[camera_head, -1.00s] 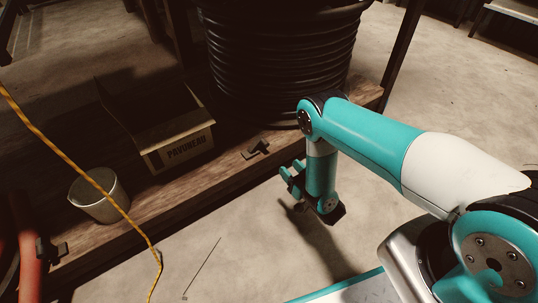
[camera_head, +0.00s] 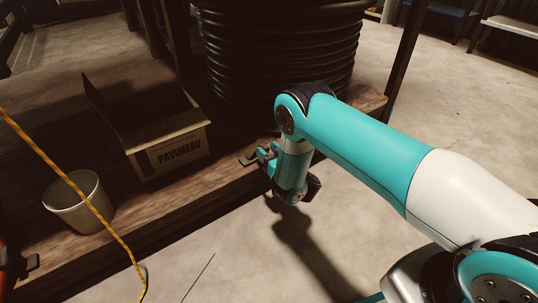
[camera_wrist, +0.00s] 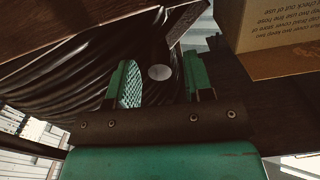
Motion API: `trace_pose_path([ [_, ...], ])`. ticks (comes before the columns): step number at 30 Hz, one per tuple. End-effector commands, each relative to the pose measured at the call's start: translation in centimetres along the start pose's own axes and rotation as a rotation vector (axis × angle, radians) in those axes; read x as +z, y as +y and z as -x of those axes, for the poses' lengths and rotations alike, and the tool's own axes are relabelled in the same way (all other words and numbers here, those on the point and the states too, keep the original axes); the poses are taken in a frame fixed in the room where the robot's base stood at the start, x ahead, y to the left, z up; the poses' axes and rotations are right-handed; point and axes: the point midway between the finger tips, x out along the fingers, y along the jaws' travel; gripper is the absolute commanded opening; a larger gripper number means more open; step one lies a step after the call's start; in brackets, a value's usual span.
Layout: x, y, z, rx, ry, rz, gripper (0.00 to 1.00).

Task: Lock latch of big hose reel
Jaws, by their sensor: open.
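The big hose reel, wound with black hose (camera_head: 280,60), stands on the wooden platform (camera_head: 190,205) in the head view. A small dark metal latch piece (camera_head: 246,160) sits on the platform's front edge, partly hidden by my gripper (camera_head: 264,160). My gripper is close beside that piece, and contact cannot be told. In the wrist view my gripper (camera_wrist: 157,82) is open, with both green fingers apart. A pale round disc (camera_wrist: 159,72) shows between the fingers; I cannot tell what it belongs to. Black hose coils (camera_wrist: 75,75) fill the left of that view.
An open cardboard box (camera_head: 175,150) stands on the platform left of my gripper, and shows in the wrist view (camera_wrist: 280,35). A grey bucket (camera_head: 75,210) and yellow cord (camera_head: 75,190) are farther left.

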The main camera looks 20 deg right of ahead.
Motion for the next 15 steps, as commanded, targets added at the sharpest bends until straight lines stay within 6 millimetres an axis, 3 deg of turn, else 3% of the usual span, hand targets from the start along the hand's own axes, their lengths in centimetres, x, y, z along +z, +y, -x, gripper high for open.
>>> trace_pose_path([
  [6, -0.06, -0.01, -0.01, 0.000, 0.000, 0.000, 0.45],
  [12, -0.04, 0.00, 0.00, 0.000, 0.000, 0.000, 0.00],
  [15, -0.04, 0.01, 0.01, 0.000, 0.000, 0.000, 0.00],
])
